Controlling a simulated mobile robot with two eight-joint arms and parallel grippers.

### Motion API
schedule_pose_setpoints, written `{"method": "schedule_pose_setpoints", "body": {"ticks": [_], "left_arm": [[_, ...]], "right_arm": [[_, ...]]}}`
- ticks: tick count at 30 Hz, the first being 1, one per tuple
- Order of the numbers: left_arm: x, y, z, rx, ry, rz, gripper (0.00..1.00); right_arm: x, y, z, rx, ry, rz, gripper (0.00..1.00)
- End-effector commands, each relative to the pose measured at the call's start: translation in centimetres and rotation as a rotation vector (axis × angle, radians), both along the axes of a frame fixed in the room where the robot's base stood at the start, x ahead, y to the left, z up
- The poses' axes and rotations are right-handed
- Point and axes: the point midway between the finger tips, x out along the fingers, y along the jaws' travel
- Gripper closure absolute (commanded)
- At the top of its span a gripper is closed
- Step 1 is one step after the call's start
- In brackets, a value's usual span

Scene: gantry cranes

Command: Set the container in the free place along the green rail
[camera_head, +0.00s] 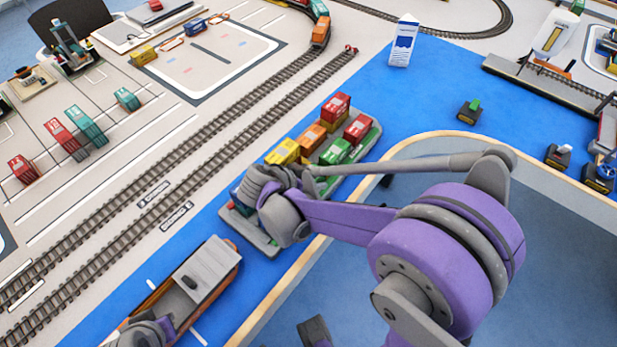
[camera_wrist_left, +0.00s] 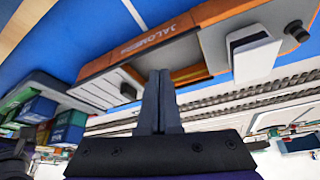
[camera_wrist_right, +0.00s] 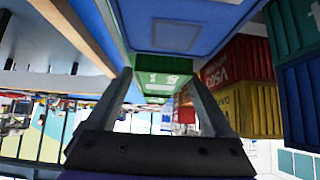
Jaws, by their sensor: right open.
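Containers stand on a grey deck (camera_head: 262,243) in the head view: red (camera_head: 336,106), orange (camera_head: 312,137), yellow (camera_head: 283,152), green (camera_head: 335,151) and another red (camera_head: 358,129). A green edge strip (camera_head: 372,138) shows at the deck's far right. My right gripper is over the near part of this deck, its fingers hidden there. Contact cannot be told. My left gripper (camera_wrist_left: 158,88) is shut and empty beside an orange-and-grey ship (camera_wrist_left: 148,47).
The same ship (camera_head: 195,280) lies left of the deck on the blue mat. Rail tracks (camera_head: 200,145) run along the left. A white-and-blue carton (camera_head: 403,42) stands at the back. A wooden table edge (camera_head: 280,285) borders the mat. Blue mat beyond the deck is largely clear.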

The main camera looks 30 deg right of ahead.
Motion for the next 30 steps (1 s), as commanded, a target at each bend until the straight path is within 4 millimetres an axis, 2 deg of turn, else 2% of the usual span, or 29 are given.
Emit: {"method": "schedule_pose_setpoints", "body": {"ticks": [5,12,18,22,25,30], "left_arm": [[0.1,0.0,0.5,0.0,-0.001,0.0,1.0],[0.2,0.0,1.1,0.0,-0.004,0.0,1.0],[0.2,0.0,1.4,0.0,-0.005,0.0,1.0],[0.2,0.0,1.5,0.0,-0.005,0.0,1.0],[0.2,0.0,1.5,0.0,-0.005,0.0,1.0],[0.2,0.0,1.5,0.0,-0.005,0.0,1.0]], "right_arm": [[-0.7,1.8,2.0,0.0,0.0,0.004,0.14],[-2.1,5.3,5.7,0.001,0.0,0.006,0.14],[-2.9,7.2,7.8,0.001,0.0,0.003,0.14],[-3.3,7.6,8.4,0.004,0.009,0.008,0.14],[-4.4,7.0,8.2,0.028,0.068,0.06,0.14],[-8.6,5.4,6.6,0.143,0.264,0.327,0.14]]}}
